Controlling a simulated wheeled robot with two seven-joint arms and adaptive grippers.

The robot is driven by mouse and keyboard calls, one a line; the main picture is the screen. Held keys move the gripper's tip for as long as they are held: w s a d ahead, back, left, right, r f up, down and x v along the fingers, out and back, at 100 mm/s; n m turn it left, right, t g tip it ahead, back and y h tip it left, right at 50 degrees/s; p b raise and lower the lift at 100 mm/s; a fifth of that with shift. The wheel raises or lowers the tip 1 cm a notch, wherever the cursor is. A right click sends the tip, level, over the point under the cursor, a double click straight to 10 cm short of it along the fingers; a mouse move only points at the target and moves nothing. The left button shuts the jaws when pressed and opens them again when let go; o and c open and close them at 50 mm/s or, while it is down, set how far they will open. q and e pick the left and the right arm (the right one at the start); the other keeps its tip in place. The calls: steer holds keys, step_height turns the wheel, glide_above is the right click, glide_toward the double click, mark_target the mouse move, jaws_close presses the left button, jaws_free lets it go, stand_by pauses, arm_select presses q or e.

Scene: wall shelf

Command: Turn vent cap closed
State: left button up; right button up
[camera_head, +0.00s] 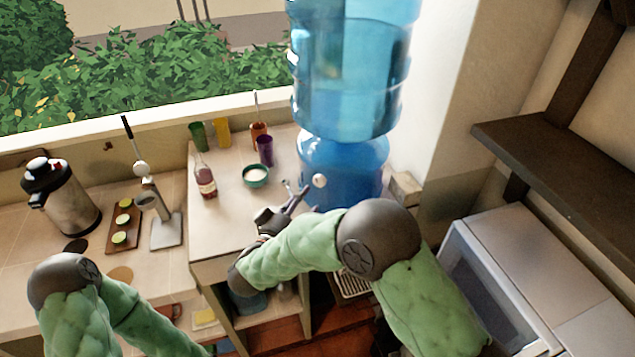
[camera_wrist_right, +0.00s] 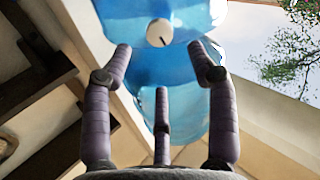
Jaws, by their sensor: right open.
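The vent cap is a round white knob (camera_head: 319,180) on the front of the blue water dispenser (camera_head: 345,165). In the right wrist view the cap (camera_wrist_right: 159,33) faces me and carries a short dark slanted mark. My right gripper (camera_head: 296,191) is just left of the cap in the head view. In the wrist view the right gripper (camera_wrist_right: 160,58) has its fingers spread and empty, with the cap beyond the fingertips, apart from them. My left arm shows at the lower left of the head view, but its gripper is out of sight.
A teal bowl (camera_head: 256,176), a red bottle (camera_head: 205,178) and several coloured cups, one purple (camera_head: 265,150), stand on the counter left of the dispenser. A dark shelf (camera_head: 545,160) and a grey appliance (camera_head: 540,255) are at the right.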

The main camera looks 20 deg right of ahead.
mark_target(318, 183)
steer(key=x, duration=0.7)
steer(key=shift+w+d, duration=0.25)
steer(key=shift+f, duration=0.1)
steer(key=c, duration=1.2)
